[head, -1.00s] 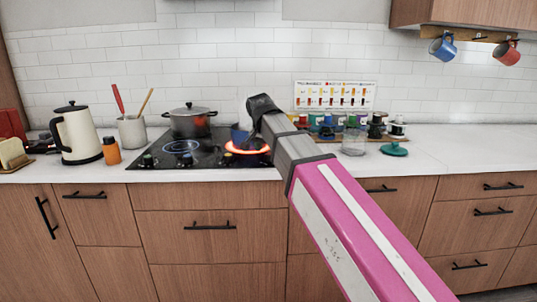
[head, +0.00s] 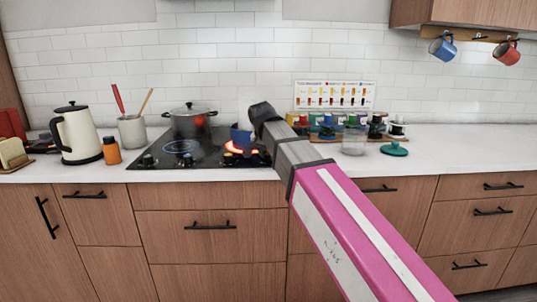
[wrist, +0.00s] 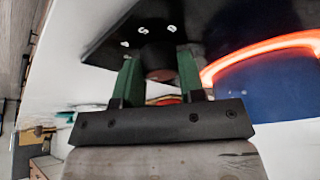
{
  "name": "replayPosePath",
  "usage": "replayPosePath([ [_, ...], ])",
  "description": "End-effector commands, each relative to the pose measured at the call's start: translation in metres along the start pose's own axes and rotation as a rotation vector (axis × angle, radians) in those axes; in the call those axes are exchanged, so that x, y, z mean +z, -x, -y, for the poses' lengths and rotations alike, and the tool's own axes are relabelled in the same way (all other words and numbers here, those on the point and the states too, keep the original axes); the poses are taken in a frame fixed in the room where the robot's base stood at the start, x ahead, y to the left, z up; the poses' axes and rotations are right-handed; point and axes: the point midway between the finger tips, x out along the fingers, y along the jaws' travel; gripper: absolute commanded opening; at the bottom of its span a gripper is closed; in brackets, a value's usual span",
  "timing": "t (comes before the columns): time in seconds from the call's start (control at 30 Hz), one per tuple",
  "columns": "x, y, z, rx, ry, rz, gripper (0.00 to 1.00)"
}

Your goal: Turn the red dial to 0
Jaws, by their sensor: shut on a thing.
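In the wrist view, my gripper (wrist: 161,72) has its two green fingers on either side of a dark round dial with a reddish-brown face (wrist: 158,74), and is shut on it. White numerals show on the black surface beside the dial, too tilted and small to read surely. In the head view, my wrist is bent down over the right end of the black cooktop (head: 208,160). The fingertips and the held dial are not clear there. A burner (head: 240,149) at that end glows orange-red.
A blue pot (head: 240,135) stands by the glowing burner, close to my wrist. A kettle (head: 76,134) and an orange bottle (head: 111,151) are at left. A glass jar (head: 354,141) and several cups are at right.

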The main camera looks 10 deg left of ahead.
Motion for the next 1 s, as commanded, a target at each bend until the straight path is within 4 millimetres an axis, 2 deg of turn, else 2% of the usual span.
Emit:
replayPosePath([
  [0.37,-0.0004,0.0,-0.0014,-0.051,0.125,0.006,0.13],
  [1.0,-0.0026,-0.0005,-0.003,-0.277,0.666,0.03,0.13],
])
